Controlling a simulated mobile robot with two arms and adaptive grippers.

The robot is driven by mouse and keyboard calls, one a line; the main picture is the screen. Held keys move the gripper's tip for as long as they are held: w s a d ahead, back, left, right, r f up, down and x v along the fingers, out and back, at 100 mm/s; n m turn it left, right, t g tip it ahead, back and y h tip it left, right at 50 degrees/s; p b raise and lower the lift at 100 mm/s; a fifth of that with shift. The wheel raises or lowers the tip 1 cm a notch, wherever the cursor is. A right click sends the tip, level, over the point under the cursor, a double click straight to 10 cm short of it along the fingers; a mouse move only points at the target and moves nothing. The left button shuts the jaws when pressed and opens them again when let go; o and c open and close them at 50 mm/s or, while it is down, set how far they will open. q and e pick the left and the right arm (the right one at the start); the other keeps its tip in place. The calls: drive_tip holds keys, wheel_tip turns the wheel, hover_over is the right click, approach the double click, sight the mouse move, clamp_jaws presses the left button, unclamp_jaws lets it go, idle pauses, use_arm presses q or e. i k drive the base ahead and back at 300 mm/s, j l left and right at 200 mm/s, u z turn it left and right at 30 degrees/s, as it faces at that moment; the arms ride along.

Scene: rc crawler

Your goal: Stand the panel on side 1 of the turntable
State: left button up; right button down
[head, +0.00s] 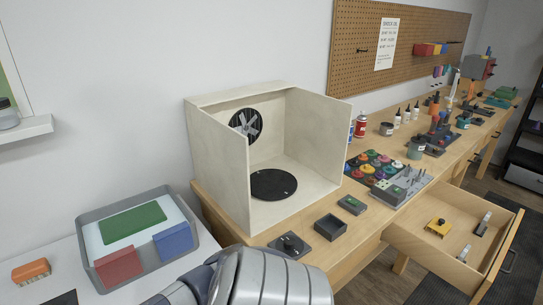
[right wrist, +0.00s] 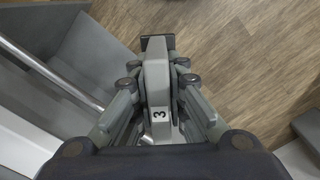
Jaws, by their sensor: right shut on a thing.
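The turntable (head: 273,184) is a black disc on the floor of a pale open-fronted booth (head: 222,162). A grey tray (head: 88,216) at the lower left holds a flat green panel (head: 133,224), a red piece (head: 119,265) and a blue piece (head: 173,241); I cannot tell which is the task's panel. My right gripper (right wrist: 157,70) is shut on a narrow grey object (right wrist: 157,85) with a white label reading 3, held over the wood floor. Neither gripper shows in the head view; only a grey arm part of mine is at its bottom.
A fan (head: 245,124) is in the booth's back wall. A small dark box (head: 330,227) and a knob unit (head: 290,245) sit before the booth. Paint pots (head: 372,165) crowd the bench to the right. An open drawer (head: 457,238) juts out at the lower right.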

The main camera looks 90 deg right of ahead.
sight(278, 188)
drive_tip(key=z, duration=1.7)
